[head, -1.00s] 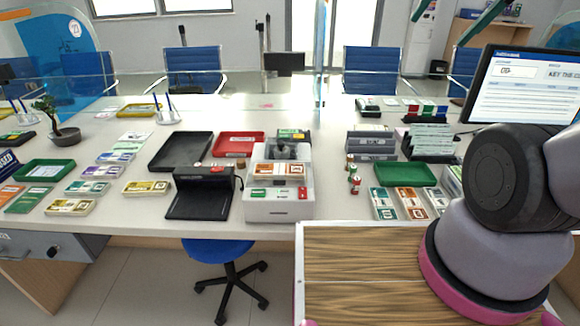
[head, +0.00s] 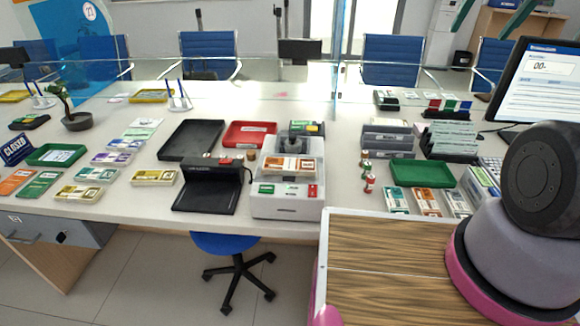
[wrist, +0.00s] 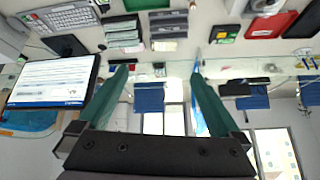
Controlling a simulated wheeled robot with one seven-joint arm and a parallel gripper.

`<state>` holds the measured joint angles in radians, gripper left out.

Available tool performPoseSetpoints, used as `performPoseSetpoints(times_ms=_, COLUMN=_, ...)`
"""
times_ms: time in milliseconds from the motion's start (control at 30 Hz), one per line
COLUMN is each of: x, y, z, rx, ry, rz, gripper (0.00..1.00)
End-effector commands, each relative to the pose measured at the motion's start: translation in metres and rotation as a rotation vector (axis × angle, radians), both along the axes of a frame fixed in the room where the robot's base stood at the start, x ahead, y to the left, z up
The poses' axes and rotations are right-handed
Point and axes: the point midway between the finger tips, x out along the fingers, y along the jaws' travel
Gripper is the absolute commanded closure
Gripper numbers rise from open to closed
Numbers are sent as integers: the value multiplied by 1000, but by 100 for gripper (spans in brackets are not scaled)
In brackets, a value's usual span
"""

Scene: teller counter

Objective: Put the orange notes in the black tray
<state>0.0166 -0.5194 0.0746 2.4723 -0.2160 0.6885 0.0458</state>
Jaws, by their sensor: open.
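Orange notes show in three places in the head view: a bundle (head: 426,202) at the right of the counter between green and grey bundles, a bundle (head: 290,164) on top of the white counting machine, and a bundle (head: 15,182) at the far left. The black tray (head: 164,152) lies behind the black device and left of the red tray, and looks empty. My gripper (wrist: 163,62) shows in the wrist view with its two green fingers wide apart and nothing between them. It is raised, away from the notes and the tray.
A red tray (head: 235,142) and a white counting machine (head: 285,205) stand beside the black tray. A green tray (head: 422,182), small rolls and a monitor (head: 540,90) are at the right. Several other note bundles lie at the left. A blue stool (head: 225,243) stands below the counter.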

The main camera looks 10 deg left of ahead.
Motion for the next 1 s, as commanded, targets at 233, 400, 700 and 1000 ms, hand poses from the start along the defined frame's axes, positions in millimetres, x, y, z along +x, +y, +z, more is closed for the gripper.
performPoseSetpoints(times_ms=233, x=67, y=4, z=-44, rx=-232, ry=11, rz=225, gripper=0)
performPoseSetpoints(times_ms=400, x=118, y=35, z=-96, rx=-359, ry=1, rz=514, gripper=0)
performPoseSetpoints(times_ms=700, x=145, y=139, z=-216, rx=-320, ry=-56, rz=1105, gripper=0)
performPoseSetpoints(times_ms=1000, x=80, y=244, z=-302, rx=-7, ry=-172, rz=1601, gripper=0)
